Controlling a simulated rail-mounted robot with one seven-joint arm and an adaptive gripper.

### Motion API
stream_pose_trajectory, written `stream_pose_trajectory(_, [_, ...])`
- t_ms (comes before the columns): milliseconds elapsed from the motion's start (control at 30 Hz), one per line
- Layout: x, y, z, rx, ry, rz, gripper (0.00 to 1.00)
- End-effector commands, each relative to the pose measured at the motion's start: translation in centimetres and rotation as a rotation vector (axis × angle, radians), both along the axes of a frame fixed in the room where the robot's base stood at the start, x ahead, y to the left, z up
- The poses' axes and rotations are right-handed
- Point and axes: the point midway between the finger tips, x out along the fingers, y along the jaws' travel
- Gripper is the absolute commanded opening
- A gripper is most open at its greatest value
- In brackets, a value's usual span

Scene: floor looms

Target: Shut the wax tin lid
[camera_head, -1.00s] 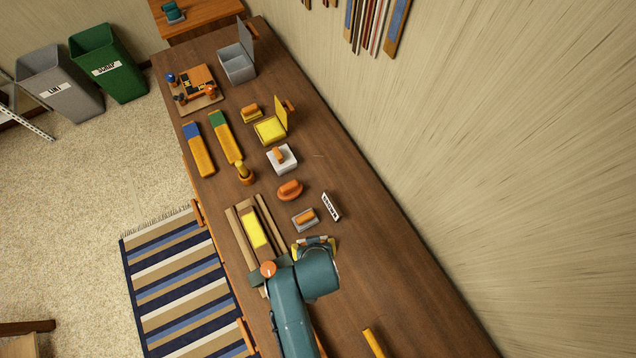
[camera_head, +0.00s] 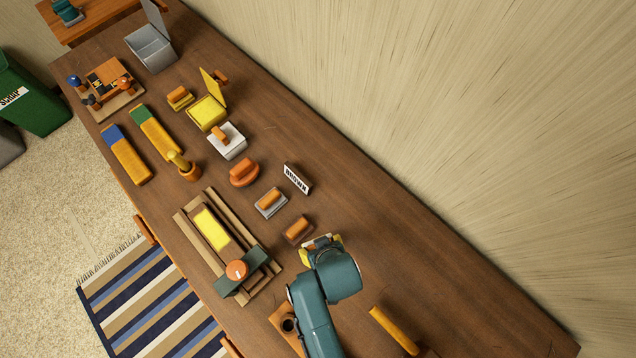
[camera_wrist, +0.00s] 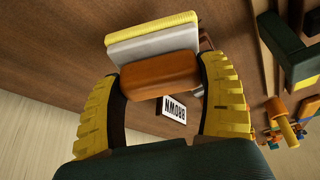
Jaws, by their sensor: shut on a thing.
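The wax tin looks to be the yellow tin (camera_head: 206,113) in the head view. Its yellow lid (camera_head: 214,88) stands open, raised on the right side. My gripper (camera_head: 321,243) is far down the bench from it, past the tools. In the wrist view my gripper (camera_wrist: 165,85) has its yellow-padded fingers on both sides of a brown-handled block (camera_wrist: 160,75) with a pale grey layer and a yellow layer. It is shut on this block. The tin is not clearly seen in the wrist view.
Between gripper and tin stand a brown block (camera_head: 297,231), a grey block (camera_head: 270,203), an orange oval block (camera_head: 244,172), a white block (camera_head: 231,146) and a BROWN sign (camera_head: 297,179). A loom frame (camera_head: 190,227) lies left. The bench is clear along the wall side.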

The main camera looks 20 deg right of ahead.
Motion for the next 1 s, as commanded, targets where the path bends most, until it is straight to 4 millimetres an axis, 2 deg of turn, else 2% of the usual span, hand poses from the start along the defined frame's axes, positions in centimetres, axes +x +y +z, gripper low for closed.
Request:
stream_pose_trajectory(33, [0.1, 0.0, -1.0, 0.0, -0.001, 0.0, 0.43])
stream_pose_trajectory(167, [0.1, 0.0, -2.4, 0.0, -0.003, 0.0, 0.43])
stream_pose_trajectory(333, [0.1, 0.0, -5.2, 0.0, -0.002, 0.0, 0.43])
stream_pose_trajectory(700, [0.1, 0.0, -5.7, 0.0, -0.003, 0.0, 0.43])
stream_pose_trajectory(733, [0.1, 0.0, -5.7, 0.0, -0.003, 0.0, 0.83])
stream_pose_trajectory(800, [0.0, 0.0, -5.7, 0.0, -0.002, 0.0, 0.96])
stream_pose_trajectory(833, [0.0, 0.0, -5.7, 0.0, -0.002, 0.0, 1.0])
stream_pose_trajectory(1000, [0.1, 0.0, -5.7, 0.0, -0.002, 0.0, 1.0])
